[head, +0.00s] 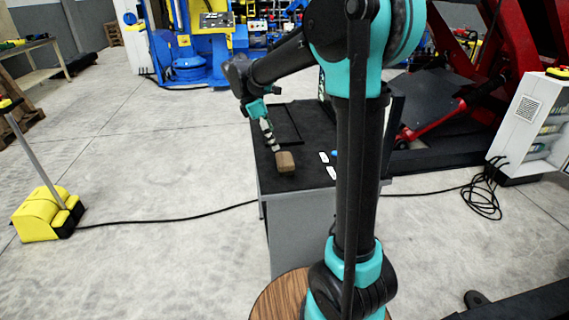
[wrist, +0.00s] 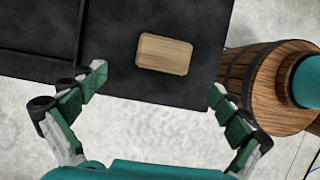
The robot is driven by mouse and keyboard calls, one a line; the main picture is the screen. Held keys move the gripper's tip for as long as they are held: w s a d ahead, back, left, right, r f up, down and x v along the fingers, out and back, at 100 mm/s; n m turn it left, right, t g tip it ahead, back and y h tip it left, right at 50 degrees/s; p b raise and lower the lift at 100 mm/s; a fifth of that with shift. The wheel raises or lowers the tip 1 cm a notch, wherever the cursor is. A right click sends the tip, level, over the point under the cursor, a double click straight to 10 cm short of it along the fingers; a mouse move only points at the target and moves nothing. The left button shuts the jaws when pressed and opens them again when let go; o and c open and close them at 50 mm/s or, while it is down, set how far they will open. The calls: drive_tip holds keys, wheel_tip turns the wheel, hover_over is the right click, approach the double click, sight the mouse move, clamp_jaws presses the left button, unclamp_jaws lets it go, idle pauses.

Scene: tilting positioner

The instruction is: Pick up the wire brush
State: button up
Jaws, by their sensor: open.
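The wire brush shows as a light brown wooden block with rounded corners (wrist: 164,54), lying flat on a black bench top (wrist: 118,82) near its edge. Its bristles are not visible. In the head view the brush (head: 285,162) lies at the near part of the bench top. My gripper (wrist: 157,80) is open and empty, with its fingers spread wider than the brush. In the wrist view the brush lies beyond the fingertips, between their lines. In the head view my gripper (head: 272,140) hangs just behind the brush; I cannot tell its exact height.
Two small white tags (head: 324,157) lie on the bench top, right of the brush. A dark flat tray or frame (head: 284,125) lies farther back. A white control box (head: 530,125) stands at right, with cables on the floor. The floor left of the bench is mostly clear.

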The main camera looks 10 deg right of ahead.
sight(284, 158)
drive_tip(key=x, duration=0.4)
drive_tip(key=shift+d+f, duration=0.15)
drive_tip(key=shift+f, duration=0.2)
drive_tip(key=shift+s+x, duration=0.15)
drive_tip(key=shift+x, duration=1.2)
drive_tip(key=shift+s+x, duration=0.15)
drive_tip(key=shift+x, duration=1.25)
drive_tip(key=c, duration=1.3)
drive_tip(key=shift+r, duration=0.1)
wheel_tip(284, 158, up, 20)
